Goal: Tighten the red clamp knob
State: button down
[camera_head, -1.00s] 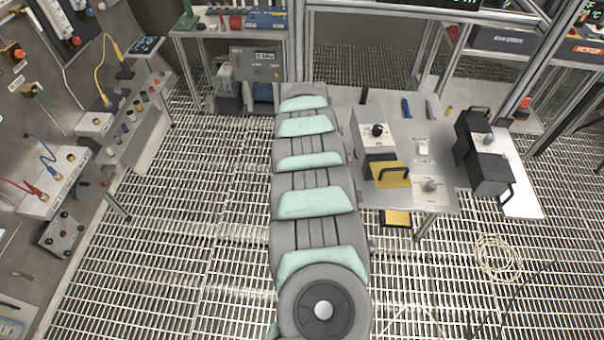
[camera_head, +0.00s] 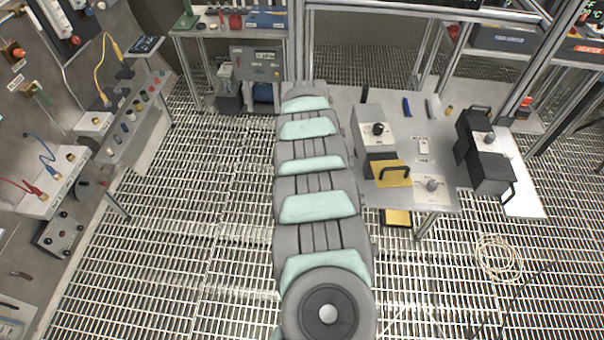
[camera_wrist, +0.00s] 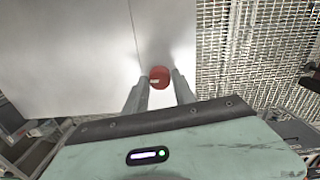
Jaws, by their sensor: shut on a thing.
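The red clamp knob (camera_wrist: 160,73) shows in the wrist view as a small round red knob with a pale mark on it, against a light grey sheet-like surface (camera_wrist: 85,55). My gripper (camera_wrist: 161,82) has its two grey fingers on either side of the knob, shut on it. The lower part of the fingers is hidden by the edge of my green gripper housing. In the head view my arm covers its own far end, so neither the gripper nor the clamp knob can be made out there.
In the head view, a metal table (camera_head: 440,195) right of my arm holds a grey box (camera_head: 372,140), a yellow plate with a black handle (camera_head: 392,172) and black boxes (camera_head: 483,150). A wall panel with cables stands left. A coiled cable (camera_head: 498,258) lies on the grated floor.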

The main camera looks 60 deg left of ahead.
jog(key=m+b, duration=0.2)
jog(key=m, duration=0.3)
jog(key=m+b, duration=0.1)
jog(key=m, duration=0.4)
jog(key=shift+m, duration=0.4)
jog(key=m+b, duration=0.1)
jog(key=m, duration=0.4)
jog(key=m+b, duration=0.1)
jog(key=m, duration=0.5)
jog(key=shift+m, duration=0.3)
jog(key=c, duration=1)
grip_release()
jog(key=shift+c, duration=0.2)
jog(key=shift+r, duration=0.1)
